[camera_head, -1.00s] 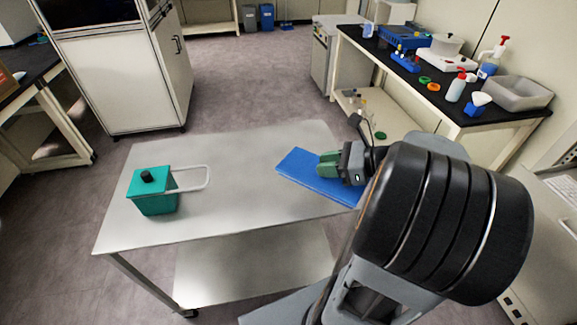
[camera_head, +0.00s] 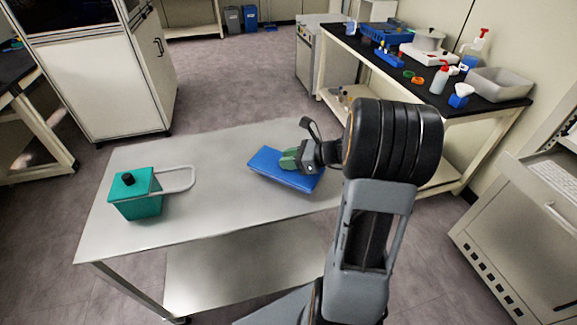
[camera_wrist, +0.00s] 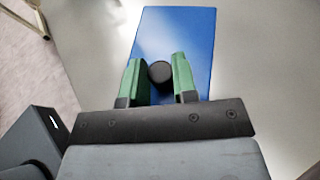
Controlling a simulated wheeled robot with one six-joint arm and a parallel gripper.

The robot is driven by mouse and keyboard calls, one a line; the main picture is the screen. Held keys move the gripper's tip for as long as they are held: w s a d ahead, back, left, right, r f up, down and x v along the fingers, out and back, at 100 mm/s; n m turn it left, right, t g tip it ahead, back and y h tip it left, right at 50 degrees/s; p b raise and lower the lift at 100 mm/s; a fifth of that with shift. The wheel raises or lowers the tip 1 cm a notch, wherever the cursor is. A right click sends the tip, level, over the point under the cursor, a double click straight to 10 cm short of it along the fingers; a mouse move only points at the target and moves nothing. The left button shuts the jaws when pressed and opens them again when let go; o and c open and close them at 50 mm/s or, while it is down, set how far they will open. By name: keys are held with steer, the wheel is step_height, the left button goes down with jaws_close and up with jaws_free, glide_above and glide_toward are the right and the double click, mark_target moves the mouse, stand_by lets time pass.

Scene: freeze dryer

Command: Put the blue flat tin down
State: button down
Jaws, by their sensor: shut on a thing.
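The blue flat tin (camera_head: 282,171) is a thin blue slab at the right part of the steel cart top (camera_head: 215,212). My gripper (camera_head: 289,160) reaches over it from the right. In the wrist view the tin (camera_wrist: 176,32) extends out beyond the green fingers. A round black knob (camera_wrist: 160,72) stands on it between the fingertips of my gripper (camera_wrist: 160,80), and the fingers are shut on this knob. The tin looks close to the cart top; I cannot tell whether it touches it.
A teal box (camera_head: 136,194) with a black knob and a pale loop handle stands at the cart's left. The cart top between box and tin is clear. A black-topped bench (camera_head: 440,92) with bottles and a grey bin stands at the back right.

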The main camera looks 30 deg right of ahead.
step_height(320, 180, down, 2)
steer(key=shift+f, duration=0.2)
steer(key=c, duration=0.9)
jaws_free()
steer(key=shift+d, duration=0.1)
steer(key=v, duration=1.1)
steer(key=s+a+n+g+h, duration=0.3)
steer(key=a+n, duration=0.5)
steer(key=n, duration=0.5)
steer(key=s+a+n+g+h, duration=0.2)
steer(key=s+a+n+h, duration=0.3)
steer(key=n, duration=0.8)
steer(key=a+r+h+p, duration=0.1)
steer(key=a+h, duration=0.1)
steer(key=a, duration=0.2)
steer(key=shift+s+a+g, duration=0.3)
steer(key=shift+s+g, duration=0.05)
steer(key=shift+g, duration=0.05)
